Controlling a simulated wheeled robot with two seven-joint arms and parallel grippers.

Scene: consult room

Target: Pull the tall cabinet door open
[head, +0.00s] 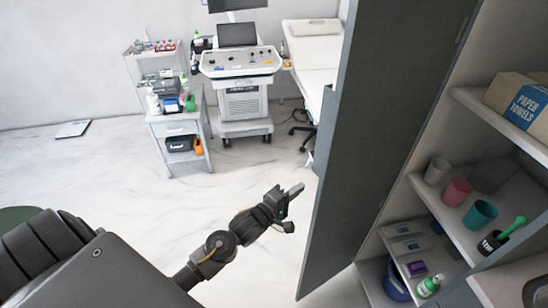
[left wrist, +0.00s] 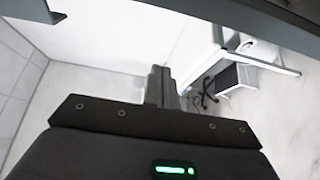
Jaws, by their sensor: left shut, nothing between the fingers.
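The tall cabinet door (head: 375,130) is a dark grey panel standing well open, swung out to the left of the cabinet (head: 440,100). The shelves inside are exposed. A thin grey strip (head: 322,130), perhaps the handle, shows along the door's left edge. My left gripper (head: 294,191) is shut and empty, to the left of the door's lower part. A gap of floor shows between them in the head view. In the left wrist view its fingers (left wrist: 162,85) are together with nothing between them. My right gripper is out of view.
The shelves hold a paper towels box (head: 520,100), several cups and a green-capped bottle (head: 429,285). A supply cart (head: 175,125), an ultrasound machine (head: 240,80) and an exam bed (head: 315,60) stand at the back. The floor (head: 130,190) left of the door is clear.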

